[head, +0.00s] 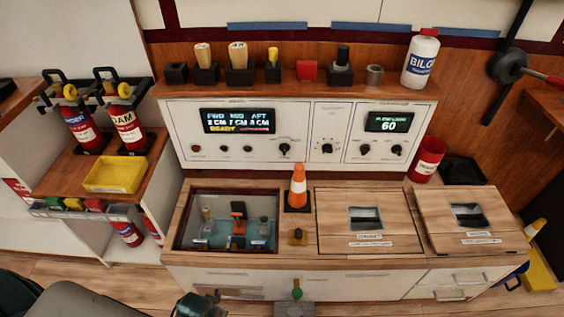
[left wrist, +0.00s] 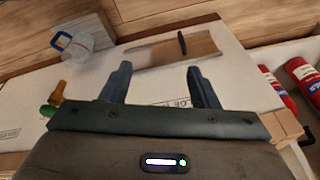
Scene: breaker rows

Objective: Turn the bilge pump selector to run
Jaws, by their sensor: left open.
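A white control panel (head: 300,133) stands at the back of the counter. It carries several dark rotary knobs: one left of middle (head: 284,149), one in the middle section (head: 327,148), and two at the right (head: 365,150) and (head: 397,150). Their labels are too small to read, so I cannot tell which is the bilge pump selector or where it points. My left gripper (left wrist: 157,70) is open and empty in the left wrist view, over a white surface. In the head view only a dark part low at the bottom edge may belong to it, well short of the panel. My right gripper is not in view.
An orange cone (head: 298,187) stands on the counter before the panel. A sunken glass-sided bin (head: 185,240) and two wooden hatches (head: 340,200) and (head: 450,205) lie in front. A white BILGE bottle (head: 421,60) stands on top at right. Red extinguishers (head: 80,128) stand left.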

